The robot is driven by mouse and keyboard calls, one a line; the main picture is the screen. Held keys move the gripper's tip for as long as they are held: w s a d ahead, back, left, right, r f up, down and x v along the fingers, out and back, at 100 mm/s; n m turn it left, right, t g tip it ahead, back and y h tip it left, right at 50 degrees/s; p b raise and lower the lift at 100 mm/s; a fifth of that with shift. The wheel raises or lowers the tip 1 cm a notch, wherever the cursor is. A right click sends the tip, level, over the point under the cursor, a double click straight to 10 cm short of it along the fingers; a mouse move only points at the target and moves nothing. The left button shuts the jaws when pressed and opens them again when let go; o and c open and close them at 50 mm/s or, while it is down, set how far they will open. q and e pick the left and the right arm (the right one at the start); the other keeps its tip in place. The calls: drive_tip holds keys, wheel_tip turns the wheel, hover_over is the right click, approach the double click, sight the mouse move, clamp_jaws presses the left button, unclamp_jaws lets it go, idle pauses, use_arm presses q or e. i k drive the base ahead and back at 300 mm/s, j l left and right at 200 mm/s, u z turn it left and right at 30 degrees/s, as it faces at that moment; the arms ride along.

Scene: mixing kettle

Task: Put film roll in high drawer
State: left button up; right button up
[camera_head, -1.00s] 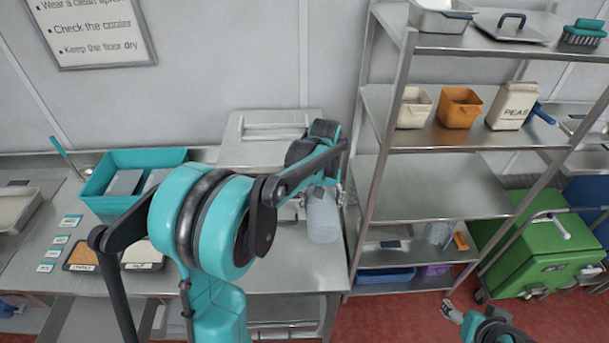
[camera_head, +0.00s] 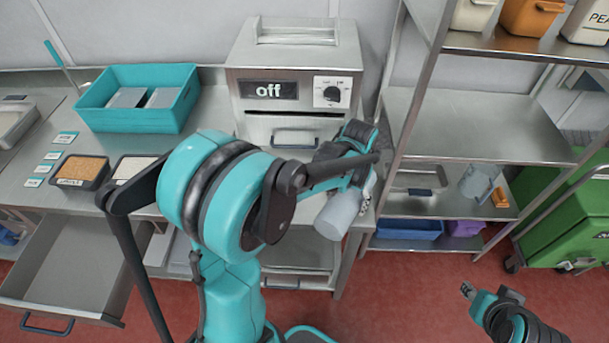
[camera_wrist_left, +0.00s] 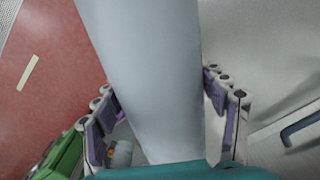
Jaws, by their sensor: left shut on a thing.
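The film roll is a pale grey-white cylinder (camera_head: 341,212) in the head view, tilted, in front of the right end of the steel counter. My left gripper (camera_head: 362,190) is shut on it. In the left wrist view the roll (camera_wrist_left: 150,60) fills the middle, between the purple-padded fingers of the gripper (camera_wrist_left: 160,88). An open, empty-looking steel drawer (camera_head: 70,262) with a dark blue handle sticks out below the counter at lower left. My left arm hides part of the space right of it. My right gripper (camera_head: 468,291) is at lower right, too small to judge.
A steel machine marked "off" (camera_head: 296,75) stands on the counter, left of a steel shelf rack (camera_head: 460,130). A teal bin (camera_head: 138,97) and small trays (camera_head: 80,170) sit on the counter. A green cart (camera_head: 575,220) stands at right. Red floor (camera_head: 400,300) is clear in front.

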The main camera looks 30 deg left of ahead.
sight(89, 268)
drive_tip(key=k+j+u, duration=0.15)
drive_tip(key=k+u, duration=0.3)
drive_tip(key=k, duration=0.2)
drive_tip(key=j+u, duration=0.4)
drive_tip(key=i+j+u, duration=0.1)
drive_tip(key=j+u, duration=0.3)
drive_tip(key=i+j+u, duration=0.1)
drive_tip(key=j+u, duration=0.15)
drive_tip(key=u, duration=0.15)
drive_tip(key=i+j, duration=0.2)
drive_tip(key=j, duration=0.2)
drive_tip(key=i+j, duration=0.25)
drive_tip(key=j, duration=0.15)
